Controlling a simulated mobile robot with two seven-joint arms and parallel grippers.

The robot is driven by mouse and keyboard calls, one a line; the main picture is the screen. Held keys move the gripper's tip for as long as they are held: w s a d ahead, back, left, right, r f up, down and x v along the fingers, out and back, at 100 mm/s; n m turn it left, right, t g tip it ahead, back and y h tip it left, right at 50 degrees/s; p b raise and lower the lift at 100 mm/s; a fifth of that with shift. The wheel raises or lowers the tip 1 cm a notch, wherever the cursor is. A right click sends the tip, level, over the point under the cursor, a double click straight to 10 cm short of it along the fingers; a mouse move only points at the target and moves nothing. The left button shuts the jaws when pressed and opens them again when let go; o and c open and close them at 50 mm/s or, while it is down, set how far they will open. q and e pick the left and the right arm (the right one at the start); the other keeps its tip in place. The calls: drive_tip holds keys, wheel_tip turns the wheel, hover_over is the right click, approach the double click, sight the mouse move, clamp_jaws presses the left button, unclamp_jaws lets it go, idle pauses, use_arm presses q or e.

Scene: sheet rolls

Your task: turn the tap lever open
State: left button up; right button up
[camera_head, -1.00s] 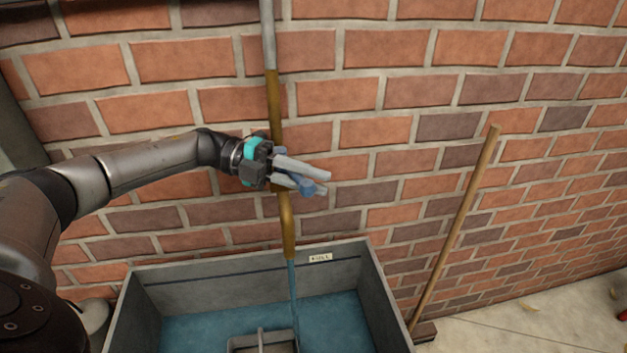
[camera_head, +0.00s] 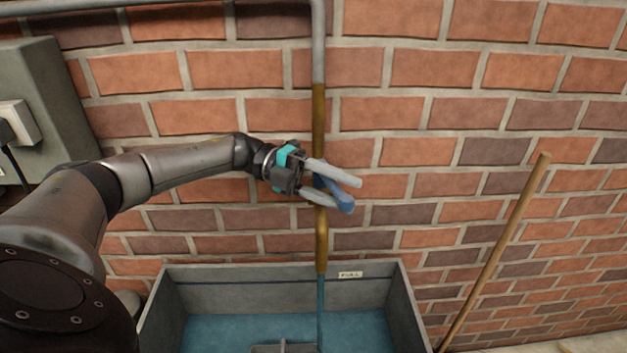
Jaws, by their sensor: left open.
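The blue tap lever (camera_head: 343,198) sits on the brass-coloured tap pipe (camera_head: 320,245) on the brick wall. My left gripper (camera_head: 347,193) is open, with one pale finger above the lever and one below and left of it. The lever shows between the fingers and slants down to the right; I cannot tell whether a finger touches it. A blue stream of water (camera_head: 320,305) runs from the pipe's end into the grey trough (camera_head: 262,271). My right gripper is not in view.
The trough holds blue water and has a "FULL" label (camera_head: 350,274) on its inner back wall. A wooden pole (camera_head: 497,245) leans on the wall at the right. A grey box (camera_head: 52,85) with a plug is at the left.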

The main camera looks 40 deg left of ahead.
use_arm(q)
drive_tip(key=b+v, duration=0.2)
drive_tip(key=v, duration=0.8)
idle(0.3)
